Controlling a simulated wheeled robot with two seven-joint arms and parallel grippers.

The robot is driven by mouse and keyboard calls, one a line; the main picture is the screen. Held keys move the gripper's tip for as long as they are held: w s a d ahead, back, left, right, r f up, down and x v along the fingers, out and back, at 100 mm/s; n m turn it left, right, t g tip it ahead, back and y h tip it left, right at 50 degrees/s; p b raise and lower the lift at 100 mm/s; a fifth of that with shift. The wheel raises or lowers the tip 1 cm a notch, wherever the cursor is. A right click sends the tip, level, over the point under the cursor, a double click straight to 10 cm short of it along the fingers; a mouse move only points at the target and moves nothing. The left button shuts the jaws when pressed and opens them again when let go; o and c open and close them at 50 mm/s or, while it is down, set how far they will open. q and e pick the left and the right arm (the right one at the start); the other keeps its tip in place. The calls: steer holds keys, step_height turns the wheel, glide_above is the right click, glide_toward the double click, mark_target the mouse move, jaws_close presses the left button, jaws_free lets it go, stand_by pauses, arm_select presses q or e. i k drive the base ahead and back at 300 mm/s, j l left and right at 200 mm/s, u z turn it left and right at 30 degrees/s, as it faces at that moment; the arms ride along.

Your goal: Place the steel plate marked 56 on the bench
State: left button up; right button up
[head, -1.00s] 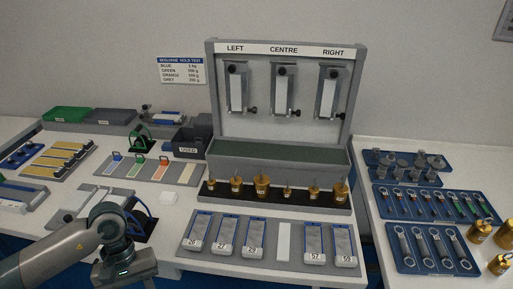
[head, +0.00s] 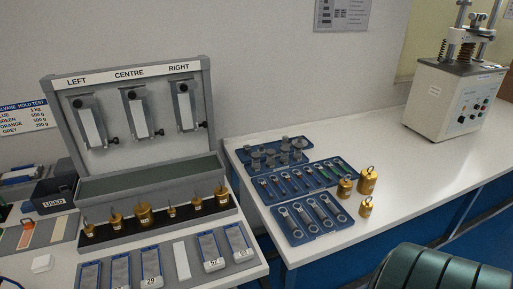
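No plate that I can read as 56 is in view. A grey rack board (head: 257,262) at the front of the left bench holds several steel plates in blue frames. The plate marked 57 (head: 209,247) and the rightmost plate (head: 237,240), whose number looks like 59, lie right of a plain pale strip (head: 181,261). Left of the strip lies a plate that seems marked 29 (head: 150,264), with two more plates (head: 120,270) beside it, cut by the bottom edge. The right bench (head: 365,130) is white. Neither gripper is in view.
A stand (head: 133,72) labelled LEFT, CENTRE and RIGHT rises behind a row of brass weights (head: 143,214). The right bench carries blue trays (head: 317,216), loose brass weights (head: 367,180) and a tester (head: 449,97). A green ribbed object (head: 440,270) stands in front. Much bench is clear.

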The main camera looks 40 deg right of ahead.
mark_target(383, 172)
steer(key=k, duration=0.55)
steer(key=z, duration=1.9)
steer(key=i+l, duration=1)
steer(key=l, duration=0.15)
